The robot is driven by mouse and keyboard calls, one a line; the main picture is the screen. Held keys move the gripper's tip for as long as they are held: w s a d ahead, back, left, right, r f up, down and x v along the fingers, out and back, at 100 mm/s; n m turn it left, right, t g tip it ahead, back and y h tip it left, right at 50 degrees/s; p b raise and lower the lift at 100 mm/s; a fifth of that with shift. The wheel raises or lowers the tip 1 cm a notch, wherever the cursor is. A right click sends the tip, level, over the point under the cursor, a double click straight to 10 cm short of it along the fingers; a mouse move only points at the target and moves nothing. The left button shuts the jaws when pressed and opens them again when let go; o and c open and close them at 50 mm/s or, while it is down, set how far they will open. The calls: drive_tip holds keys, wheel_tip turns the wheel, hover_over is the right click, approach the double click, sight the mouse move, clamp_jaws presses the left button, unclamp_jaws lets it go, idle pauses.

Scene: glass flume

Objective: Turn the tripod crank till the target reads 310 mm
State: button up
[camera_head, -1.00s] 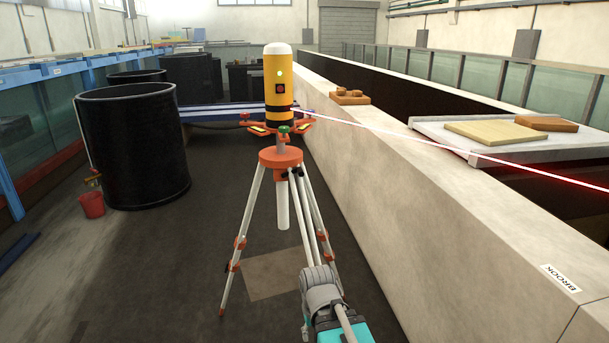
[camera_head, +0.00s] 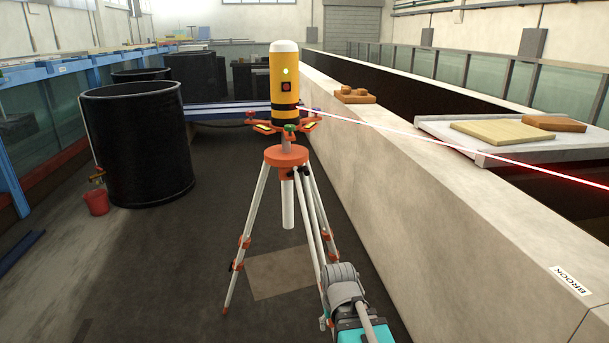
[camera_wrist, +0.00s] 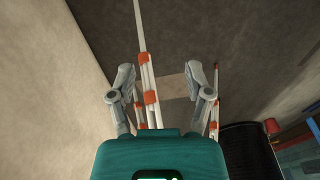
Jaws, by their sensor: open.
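The tripod (camera_head: 287,157) stands on the floor in mid-view, with an orange head and pale legs with orange clamps. A yellow laser level (camera_head: 285,85) with a white cap and a green light sits upright on it. I cannot pick out the crank; a pale centre column (camera_head: 288,204) hangs under the head. My gripper (camera_wrist: 160,78) is open and empty in the wrist view, its two grey fingers apart. A tripod leg (camera_wrist: 149,72) shows between and beyond them; I see no contact. The target and its reading are not in view.
A red beam runs right from the laser over the pale flume wall (camera_head: 440,210). A white board (camera_head: 500,154) with a wooden block lies across the flume. A black tank (camera_head: 137,145) and red bucket (camera_head: 97,201) stand left. Floor between tank and tripod is clear.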

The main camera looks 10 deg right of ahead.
drive_tip(key=w+d+t+b, duration=0.1)
drive_tip(key=w+t, duration=0.4)
drive_tip(key=w, duration=0.6)
drive_tip(key=n+t+y+b, duration=0.1)
drive_tip(key=n+t+b, duration=0.25)
drive_tip(key=t, duration=1.25)
approach(307, 172)
drive_tip(key=shift+s+d+f+m+b, duration=0.15)
drive_tip(key=shift+s+f+m+b, duration=0.1)
drive_tip(key=shift+s+f, duration=0.3)
drive_tip(key=shift+s+d+f+m+b, duration=0.1)
drive_tip(key=shift+s+d+f+b, duration=0.2)
drive_tip(key=shift+f, duration=0.4)
drive_tip(key=shift+w+a, duration=0.1)
drive_tip(key=shift+a, duration=0.05)
drive_tip(key=p+x, duration=0.5)
drive_tip(key=x, duration=0.8)
drive_tip(key=shift+w+a+r, duration=0.15)
drive_tip(key=shift+w+r, duration=0.05)
drive_tip(key=shift+r, duration=0.05)
drive_tip(key=shift+c, duration=0.2)
clamp_jaws()
